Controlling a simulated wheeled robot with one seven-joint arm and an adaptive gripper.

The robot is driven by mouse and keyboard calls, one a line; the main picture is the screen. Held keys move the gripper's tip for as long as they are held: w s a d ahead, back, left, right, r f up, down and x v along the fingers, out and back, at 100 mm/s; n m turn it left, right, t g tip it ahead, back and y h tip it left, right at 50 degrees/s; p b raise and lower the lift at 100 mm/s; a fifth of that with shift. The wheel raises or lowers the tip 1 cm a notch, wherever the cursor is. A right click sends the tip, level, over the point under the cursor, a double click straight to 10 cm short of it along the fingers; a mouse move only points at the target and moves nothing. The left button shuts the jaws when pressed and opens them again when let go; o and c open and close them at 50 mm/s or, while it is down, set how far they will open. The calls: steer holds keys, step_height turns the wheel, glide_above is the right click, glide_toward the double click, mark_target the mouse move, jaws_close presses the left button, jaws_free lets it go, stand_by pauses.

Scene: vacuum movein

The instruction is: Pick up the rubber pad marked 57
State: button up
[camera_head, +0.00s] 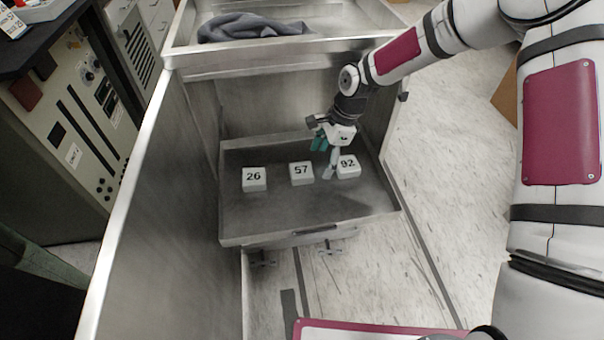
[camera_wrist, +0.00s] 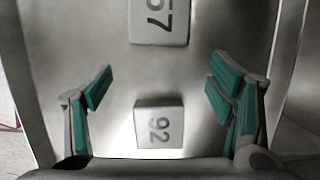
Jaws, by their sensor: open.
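The rubber pad marked 57 (camera_head: 301,173) is a pale block lying on the metal tray (camera_head: 236,226), between two similar pads. It also shows at the top of the wrist view (camera_wrist: 159,22), cut off by the frame edge. My gripper (camera_head: 326,160) is above the tray, at the right side of pad 57 and close to pad 92 (camera_head: 348,166). In the wrist view my gripper (camera_wrist: 158,90) has its teal-padded fingers wide apart, with nothing between them held. Pad 92 (camera_wrist: 159,126) lies lower in that view, nearer the gripper's base.
Pad 26 (camera_head: 254,179) lies left of pad 57. Tall metal walls (camera_head: 165,200) stand left of and behind the tray. A grey cloth (camera_head: 252,30) lies on the upper metal surface. The tray's front area is bare.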

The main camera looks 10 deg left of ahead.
mark_target(302, 169)
steer(key=shift+s+a, duration=0.15)
steer(key=shift+a, duration=0.45)
steer(key=a, duration=0.1)
steer(key=a+b, duration=0.1)
steer(key=s+a, duration=0.1)
steer(key=shift+s+a+f, duration=0.1)
steer(key=shift+a+f, duration=0.15)
steer(key=shift+a, duration=0.15)
steer(key=shift+f+b, duration=0.55)
steer(key=shift+f, duration=0.2)
steer(key=shift+a+f, duration=0.25)
steer(key=shift+f, duration=0.25)
steer(key=shift+c, duration=0.3)
steer(key=c, duration=1.2)
